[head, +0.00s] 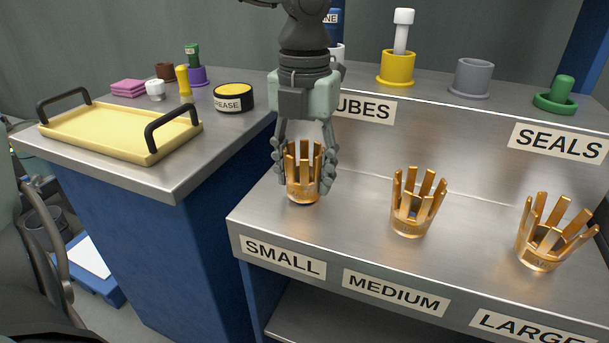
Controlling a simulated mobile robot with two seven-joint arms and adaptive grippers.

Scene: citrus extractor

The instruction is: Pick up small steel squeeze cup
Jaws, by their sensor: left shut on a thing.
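The small squeeze cup (304,187) is a copper-coloured ring base with upright prongs, and it stands behind the SMALL label (283,256) on the steel shelf. My left gripper (305,178) points straight down over it. Its fingers are shut on the cup, one on each side of the prongs. The cup looks upright, and I cannot tell whether its base touches the shelf. My right gripper is not in view.
Similar cups stand at MEDIUM (411,212) and LARGE (545,240) to the right. Behind are a yellow holder (397,70), a grey cup (472,77) and a green piece (557,100). A yellow tray (110,133) and a grease tin (233,98) sit on the left counter.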

